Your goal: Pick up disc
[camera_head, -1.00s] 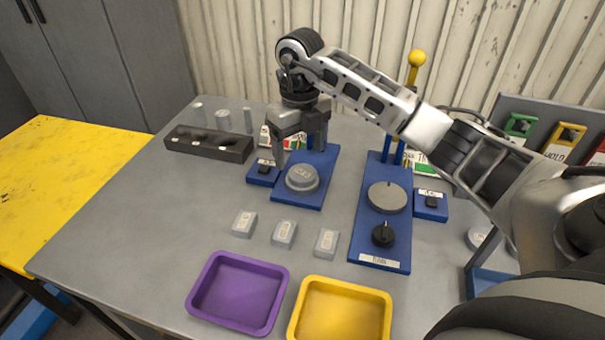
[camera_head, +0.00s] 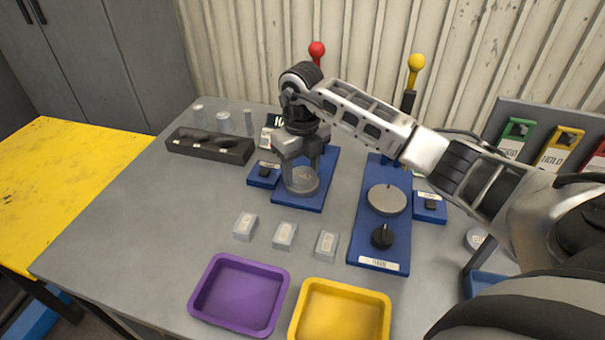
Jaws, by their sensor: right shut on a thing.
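A grey round disc (camera_head: 301,184) with faint markings on top lies on the left blue base plate (camera_head: 296,204). My right gripper (camera_head: 301,177) points down over this disc, with its fingers at the disc's sides, shut on it. The fingers partly cover the disc, and I cannot tell whether it is lifted off the plate. A second grey disc (camera_head: 387,199) lies on the right blue base plate (camera_head: 379,258). My left gripper is not in view.
Purple tray (camera_head: 196,295) and yellow tray (camera_head: 383,335) stand at the front. Several small grey blocks (camera_head: 285,235) lie behind them. A black holder (camera_head: 209,145) is at back left. Red-knobbed (camera_head: 317,49) and yellow-knobbed (camera_head: 416,62) levers rise behind. The table's left side is clear.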

